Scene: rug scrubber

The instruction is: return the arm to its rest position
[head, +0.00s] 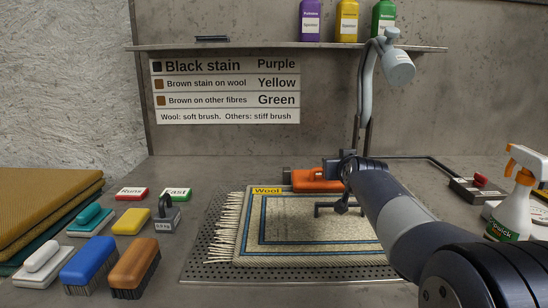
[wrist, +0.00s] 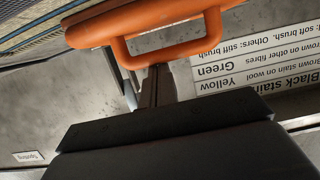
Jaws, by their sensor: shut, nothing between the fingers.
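My arm reaches from the lower right of the head view to the back edge of the rug. My gripper (head: 346,163) is at its far end, dark and small there. In the wrist view its black jaws (wrist: 165,132) fill the bottom, shut with nothing between them. An orange tool (head: 314,181) lies at the back of the rug, close to my gripper. The arm hides part of the rug and of the orange tool.
The cream rug (head: 285,228) lies on a perforated mat. Brushes (head: 135,262), a yellow sponge (head: 132,221) and a weight (head: 167,216) stand left. A spray bottle (head: 517,195) stands right. A lamp (head: 398,68) and a bottle shelf (head: 260,46) are behind.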

